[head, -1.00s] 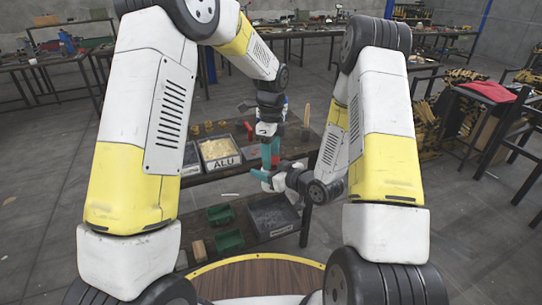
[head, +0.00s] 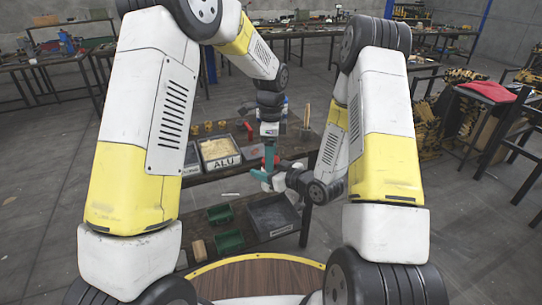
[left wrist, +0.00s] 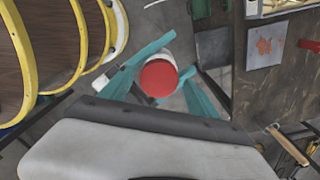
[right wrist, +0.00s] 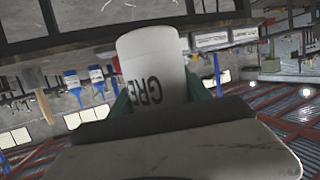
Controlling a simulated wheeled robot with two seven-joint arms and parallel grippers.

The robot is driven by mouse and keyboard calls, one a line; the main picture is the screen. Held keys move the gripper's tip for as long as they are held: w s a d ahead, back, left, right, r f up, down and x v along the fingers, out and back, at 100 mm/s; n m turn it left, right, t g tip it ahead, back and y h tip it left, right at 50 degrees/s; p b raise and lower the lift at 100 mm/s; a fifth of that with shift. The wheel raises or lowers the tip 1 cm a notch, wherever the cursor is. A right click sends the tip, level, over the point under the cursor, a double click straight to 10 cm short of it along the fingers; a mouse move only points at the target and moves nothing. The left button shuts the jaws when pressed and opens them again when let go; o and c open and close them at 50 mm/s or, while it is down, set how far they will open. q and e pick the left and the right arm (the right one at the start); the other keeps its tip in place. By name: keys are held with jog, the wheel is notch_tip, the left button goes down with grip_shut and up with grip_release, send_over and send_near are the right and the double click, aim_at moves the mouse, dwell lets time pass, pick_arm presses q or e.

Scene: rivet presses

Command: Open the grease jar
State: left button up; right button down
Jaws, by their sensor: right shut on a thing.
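The grease jar is white with dark "GRE" lettering, and its body (right wrist: 152,68) fills the middle of the right wrist view. My right gripper (right wrist: 158,92) is shut on the jar body, one teal finger on each side. In the left wrist view the jar's round red lid (left wrist: 158,78) faces the camera. My left gripper (left wrist: 176,60) is open, its teal fingers on either side of the lid; whether they touch it is unclear. In the head view the left gripper (head: 269,158) points down above the right gripper (head: 264,180); the jar is mostly hidden.
A workbench stands beyond the grippers, with a bin marked ALU (head: 222,162) on top. Green bins (head: 229,240) and a grey tray (head: 277,232) are on its lower shelf.

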pick_arm(q)
jog(key=shift+r, duration=0.1)
notch_tip(320, 180, up, 4)
jog(key=shift+r, duration=0.15)
jog(key=shift+c, duration=0.3)
jog(key=shift+r+m, duration=1.55)
jog(key=shift+m, duration=0.05)
notch_tip(320, 180, down, 8)
jog(key=shift+r, duration=0.15)
jog(key=c, duration=1.5)
jog(key=n, duration=0.3)
jog(key=o, duration=1.6)
jog(key=shift+c, duration=0.2)
